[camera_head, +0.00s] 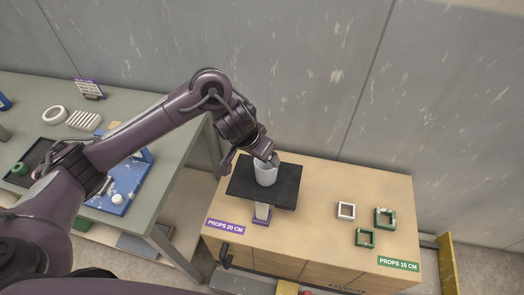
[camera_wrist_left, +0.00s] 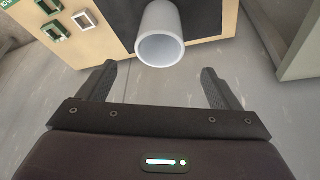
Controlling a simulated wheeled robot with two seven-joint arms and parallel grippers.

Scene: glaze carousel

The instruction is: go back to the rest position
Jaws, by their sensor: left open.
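My left gripper (camera_head: 250,161) reaches in from the left over the wooden cabinet, with its fingers spread. In the left wrist view the two fingers stand wide apart with nothing between them (camera_wrist_left: 156,85). A white cup (camera_head: 265,174) stands upright on a black square slab (camera_head: 287,186), just by the gripper in the head view. In the left wrist view the cup (camera_wrist_left: 162,45) shows beyond the fingertips, apart from them. My right gripper is not in view.
A green-grey table (camera_head: 40,90) with a blue board (camera_head: 125,185) stands left. A grey wall (camera_head: 300,80) is behind.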

